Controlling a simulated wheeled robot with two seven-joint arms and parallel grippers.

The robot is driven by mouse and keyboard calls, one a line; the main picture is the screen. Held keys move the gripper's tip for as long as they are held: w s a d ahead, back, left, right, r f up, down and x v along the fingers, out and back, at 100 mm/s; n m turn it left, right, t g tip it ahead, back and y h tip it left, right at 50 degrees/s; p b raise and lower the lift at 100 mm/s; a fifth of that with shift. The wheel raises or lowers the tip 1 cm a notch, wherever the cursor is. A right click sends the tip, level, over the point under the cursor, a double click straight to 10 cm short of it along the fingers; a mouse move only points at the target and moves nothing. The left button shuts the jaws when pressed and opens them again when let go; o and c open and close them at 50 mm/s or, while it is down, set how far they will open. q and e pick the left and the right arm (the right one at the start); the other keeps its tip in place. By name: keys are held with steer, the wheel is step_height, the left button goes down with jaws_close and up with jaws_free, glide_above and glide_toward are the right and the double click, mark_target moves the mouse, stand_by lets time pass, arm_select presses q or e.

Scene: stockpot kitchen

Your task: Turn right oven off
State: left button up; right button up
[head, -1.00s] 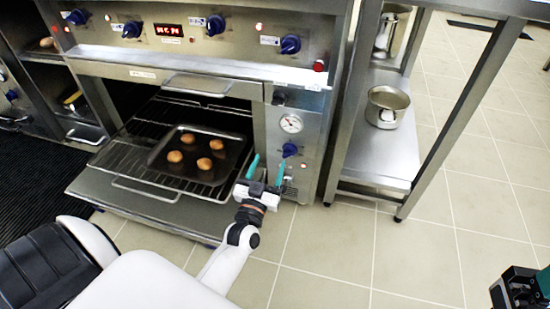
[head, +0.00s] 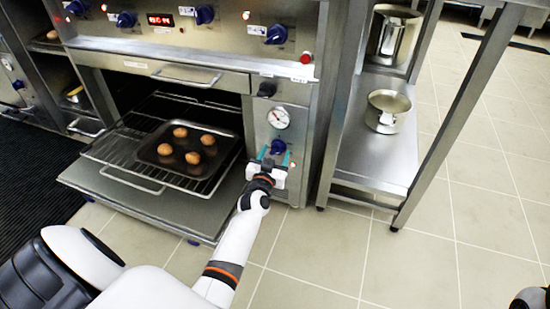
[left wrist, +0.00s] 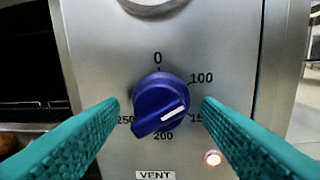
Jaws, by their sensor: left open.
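The right oven's blue knob (head: 278,146) is on the steel panel right of the open oven, below a round gauge. In the left wrist view the knob (left wrist: 158,100) is ringed by 0 at top, then 100, 150, 200 and 250. Its white mark is on its right half, angled away from the 0; the exact setting is unclear. My left gripper (head: 272,163) is open at the panel, its teal fingers on either side of the knob, with gaps visible between. A small lamp (left wrist: 212,158) glows at lower right.
The oven door (head: 150,205) hangs open left of my gripper, with a tray (head: 165,163) of several rolls on the rack. A steel shelf (head: 372,160) with pots stands to the right. Tiled floor (head: 440,250) is clear in front.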

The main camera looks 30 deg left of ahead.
arm_select(q)
steer(key=shift+w, duration=0.15)
steer(key=shift+c, duration=0.4)
steer(key=c, duration=0.9)
